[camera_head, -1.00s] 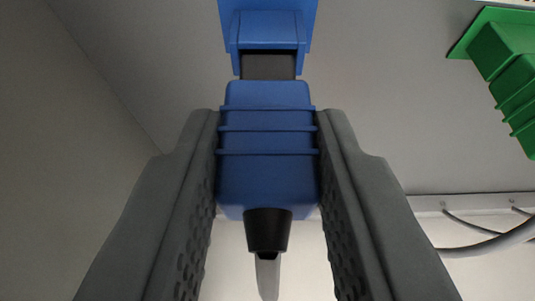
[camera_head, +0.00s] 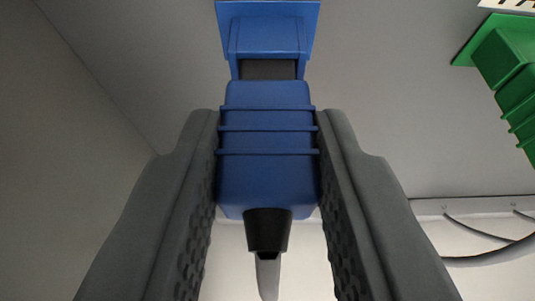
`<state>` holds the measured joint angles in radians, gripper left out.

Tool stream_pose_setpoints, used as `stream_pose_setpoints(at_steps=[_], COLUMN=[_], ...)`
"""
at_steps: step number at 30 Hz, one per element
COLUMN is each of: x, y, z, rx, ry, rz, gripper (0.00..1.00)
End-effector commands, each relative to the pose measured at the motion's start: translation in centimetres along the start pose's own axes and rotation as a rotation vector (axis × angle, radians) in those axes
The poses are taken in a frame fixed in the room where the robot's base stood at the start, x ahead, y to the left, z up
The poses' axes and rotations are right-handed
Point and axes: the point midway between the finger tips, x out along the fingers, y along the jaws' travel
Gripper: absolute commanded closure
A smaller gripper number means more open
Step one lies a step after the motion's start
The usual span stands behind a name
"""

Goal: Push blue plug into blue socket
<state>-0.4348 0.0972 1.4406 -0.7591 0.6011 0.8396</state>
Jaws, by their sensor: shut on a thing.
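The blue plug (camera_head: 267,175) is ribbed, with a dark front part and a black strain relief with a grey cable at its rear. My gripper (camera_head: 267,140) is shut on the plug, one grey finger on each side. The blue socket (camera_head: 268,35) is on the grey panel straight ahead of the plug, at the top of the view. The plug's dark front part (camera_head: 268,69) reaches the socket's mouth and shows as a short band between the blue body and the socket. How deep it sits inside is hidden.
A green socket with a green plug (camera_head: 515,85) in it is on the panel at the right. Grey cables (camera_head: 490,250) hang at the lower right near a pale ledge. The panel (camera_head: 390,110) between blue and green is bare.

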Motion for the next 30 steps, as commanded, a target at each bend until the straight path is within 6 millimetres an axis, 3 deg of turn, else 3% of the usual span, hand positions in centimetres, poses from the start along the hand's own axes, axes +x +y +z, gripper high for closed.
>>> stream_pose_setpoints(at_steps=[30], x=[0.73], y=[-0.01], z=[-0.37], rx=[0.001], ry=[0.001], rz=[0.0], gripper=[0.93])
